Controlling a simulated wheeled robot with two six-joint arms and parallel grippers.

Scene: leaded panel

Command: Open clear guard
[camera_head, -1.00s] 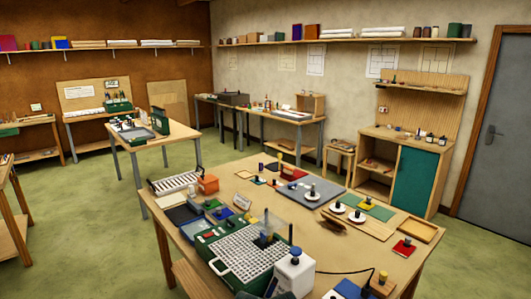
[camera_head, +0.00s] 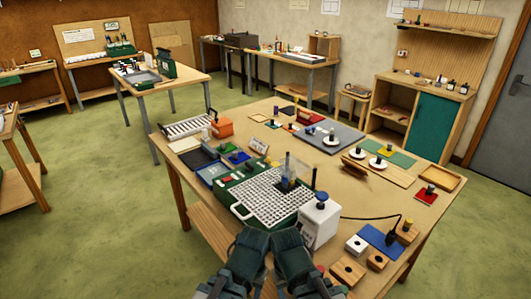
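The clear guard (camera_head: 301,170) is a small see-through panel standing at the back of the green grinder (camera_head: 229,193), beside its grinding head (camera_head: 285,178). The grinder has a white grid top (camera_head: 268,208). The guard is faint, and I cannot tell its exact tilt. My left gripper (camera_head: 253,236) and my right gripper (camera_head: 288,240) are side by side at the bottom, in front of the grinder and apart from the guard. Their fingertips are not clear enough to show whether they are open or shut.
Wooden blocks (camera_head: 349,270) and a blue mat (camera_head: 382,241) with a black cable lie at the right front. Blue trays (camera_head: 211,173) sit left of the grinder. Some bare tabletop (camera_head: 345,195) shows to the right.

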